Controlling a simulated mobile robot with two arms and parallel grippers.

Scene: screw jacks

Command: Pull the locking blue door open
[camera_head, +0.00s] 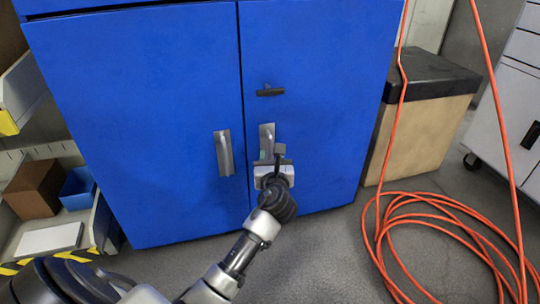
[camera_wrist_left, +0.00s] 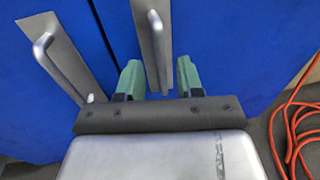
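A blue cabinet stands ahead with a left door (camera_head: 140,110) and a right door (camera_head: 325,90), both closed. The left door has a silver handle (camera_head: 223,153), also seen in the left wrist view (camera_wrist_left: 62,66). The right door has a silver handle (camera_head: 267,138) and a black lock lever (camera_head: 270,90) above it, lying level. My left gripper (camera_wrist_left: 158,80) is open at the right door's handle (camera_wrist_left: 153,40), with its green fingertips on either side of the handle's lower part. I cannot tell whether they touch it. My right gripper is out of view.
An orange hose (camera_head: 440,225) lies coiled on the floor at the right and runs upward. A tan box with a black lid (camera_head: 425,125) stands right of the cabinet. Shelves with bins (camera_head: 78,188) stand at the left. Grey floor (camera_head: 325,250) before the right door is clear.

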